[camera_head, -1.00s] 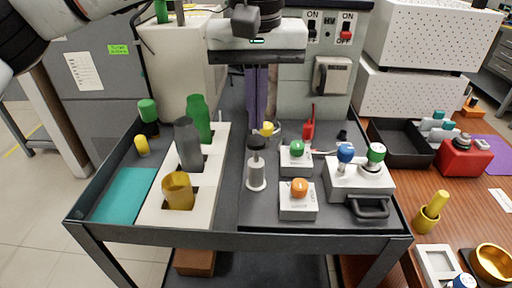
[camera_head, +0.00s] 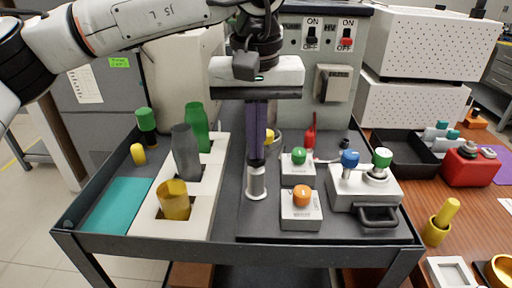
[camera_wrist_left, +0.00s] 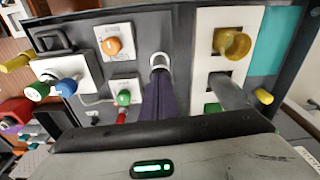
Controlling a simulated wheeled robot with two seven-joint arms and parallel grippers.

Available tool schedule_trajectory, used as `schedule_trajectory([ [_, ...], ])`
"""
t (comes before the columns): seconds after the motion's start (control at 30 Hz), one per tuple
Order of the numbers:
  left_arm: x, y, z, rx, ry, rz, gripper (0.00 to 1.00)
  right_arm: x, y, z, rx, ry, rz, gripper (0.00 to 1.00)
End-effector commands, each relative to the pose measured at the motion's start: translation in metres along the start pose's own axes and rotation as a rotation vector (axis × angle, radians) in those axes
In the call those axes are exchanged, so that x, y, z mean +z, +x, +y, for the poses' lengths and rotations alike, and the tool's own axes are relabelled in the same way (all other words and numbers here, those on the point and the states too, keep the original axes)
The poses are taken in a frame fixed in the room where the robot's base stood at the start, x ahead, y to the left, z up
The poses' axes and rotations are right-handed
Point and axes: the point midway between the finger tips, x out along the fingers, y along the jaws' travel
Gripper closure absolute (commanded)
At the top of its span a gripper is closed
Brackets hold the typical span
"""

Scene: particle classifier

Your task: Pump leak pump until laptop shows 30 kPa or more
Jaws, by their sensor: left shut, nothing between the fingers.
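The leak pump (camera_head: 256,184), a small silver cylinder with a pale base, stands upright on the dark cart top. My left gripper (camera_head: 256,160) points straight down with its dark purple fingers shut and empty. Its fingertips are right over the pump's top, seemingly touching it, and they hide the black handle. In the left wrist view the pump's pale top ring (camera_wrist_left: 159,60) shows at the finger ends. No laptop screen is in view, so no pressure reading can be seen. My right gripper is not in view.
Beside the pump are a box with an orange knob (camera_head: 301,212), one with a green knob (camera_head: 298,170), and a larger unit with blue and green knobs (camera_head: 362,198). Left is a white rack (camera_head: 196,208) with coloured cups. The wooden table right holds a black tray (camera_head: 402,155).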

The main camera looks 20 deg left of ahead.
Motion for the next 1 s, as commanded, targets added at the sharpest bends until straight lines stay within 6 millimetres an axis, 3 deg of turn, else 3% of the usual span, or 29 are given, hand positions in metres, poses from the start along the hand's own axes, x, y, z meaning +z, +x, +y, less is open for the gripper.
schedule_trajectory([
  [0.23,0.003,0.001,0.000,-0.003,0.001,-0.002,1.00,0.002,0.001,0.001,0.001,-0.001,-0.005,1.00],
  [0.5,0.030,-0.011,0.000,-0.004,0.003,-0.003,1.00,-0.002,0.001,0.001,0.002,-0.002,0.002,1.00],
  [0.83,0.029,-0.012,0.000,-0.003,0.000,-0.002,1.00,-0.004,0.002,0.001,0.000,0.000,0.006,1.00],
  [1.0,0.029,-0.037,0.001,0.000,0.000,-0.001,1.00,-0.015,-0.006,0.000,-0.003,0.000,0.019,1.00],
])
